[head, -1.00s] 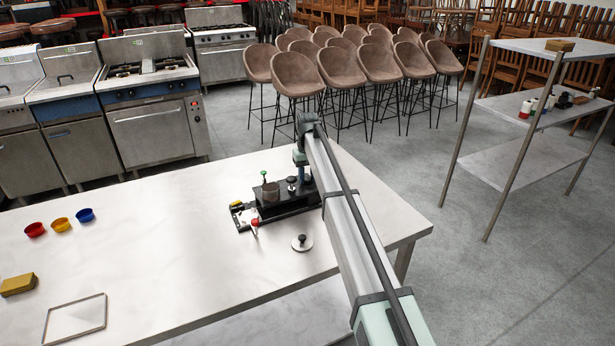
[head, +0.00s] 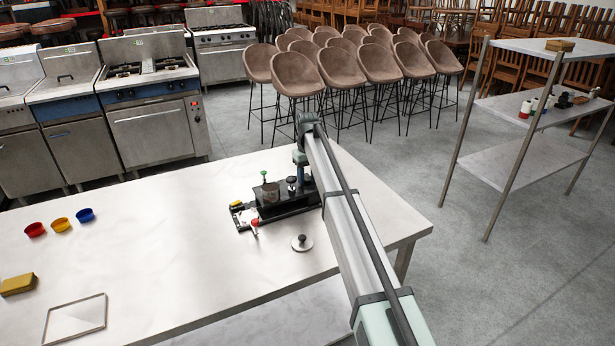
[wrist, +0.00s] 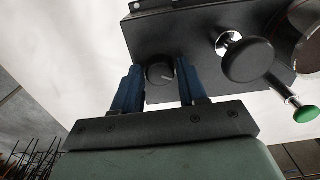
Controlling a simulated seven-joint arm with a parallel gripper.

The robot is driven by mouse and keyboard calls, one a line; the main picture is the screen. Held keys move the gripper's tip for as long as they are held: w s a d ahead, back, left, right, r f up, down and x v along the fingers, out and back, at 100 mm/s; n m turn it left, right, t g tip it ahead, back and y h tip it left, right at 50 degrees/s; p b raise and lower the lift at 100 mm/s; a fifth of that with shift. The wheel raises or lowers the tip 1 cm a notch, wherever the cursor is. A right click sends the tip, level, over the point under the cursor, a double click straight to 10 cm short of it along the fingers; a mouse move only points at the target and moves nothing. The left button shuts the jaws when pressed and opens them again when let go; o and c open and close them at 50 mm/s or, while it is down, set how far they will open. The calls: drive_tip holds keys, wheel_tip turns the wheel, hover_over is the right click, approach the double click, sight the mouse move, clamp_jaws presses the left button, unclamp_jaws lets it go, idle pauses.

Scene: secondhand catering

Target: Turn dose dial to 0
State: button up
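The dose dial (wrist: 160,75) is a small dark round knob with a pale pointer line, on the face of a black machine body (wrist: 193,48) in the wrist view. My gripper (wrist: 161,78) has its two blue fingers on either side of the dial, very close to it. I cannot tell whether they touch it. No scale or 0 mark is legible. In the head view the black machine (head: 283,209) stands on the steel table, and my arm hides the dial and most of the gripper.
Beside the dial, a black round knob (wrist: 247,60) and a green-tipped lever (wrist: 305,114) stick out. On the table (head: 170,240) are a loose tamper-like piece (head: 302,243), three coloured cups (head: 60,224), a yellow block (head: 18,284) and a square tray (head: 76,298). The table's middle is clear.

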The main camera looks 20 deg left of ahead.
sight(307, 179)
drive_tip(key=shift+o, duration=1.4)
wheel_tip(307, 179, up, 14)
drive_tip(key=shift+f, duration=0.1)
